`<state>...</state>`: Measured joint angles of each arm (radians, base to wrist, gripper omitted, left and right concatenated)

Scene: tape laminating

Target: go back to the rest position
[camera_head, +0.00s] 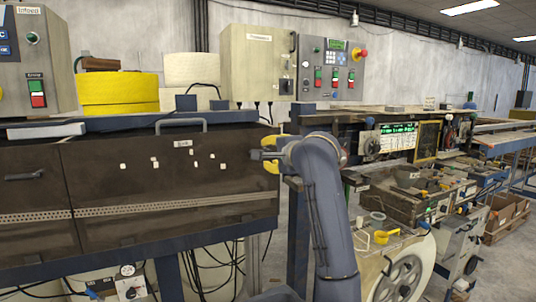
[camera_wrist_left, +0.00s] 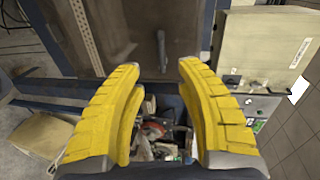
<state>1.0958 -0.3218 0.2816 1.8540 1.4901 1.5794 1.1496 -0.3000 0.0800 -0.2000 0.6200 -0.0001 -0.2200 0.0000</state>
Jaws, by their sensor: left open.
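My left gripper (camera_wrist_left: 158,95) fills the lower part of the left wrist view. Its two ridged yellow fingers are spread wide with nothing held between them. I cannot make out the left arm in the head view. There an arm rises from the bottom, right of centre, and I take it as my right one. Its gripper (camera_head: 268,155) points left at the right end of the dark machine panel (camera_head: 100,165). Only part of a yellow finger shows, so its opening is hidden, as is any contact with the panel.
A metal handle (camera_head: 182,123) sits on the panel's top edge. Yellow rolls (camera_head: 118,90) and a cream control box (camera_head: 258,62) stand behind. Loose parts fill a bench (camera_head: 415,200) at right. In the left wrist view, a cream box (camera_wrist_left: 262,45) is close to the right finger.

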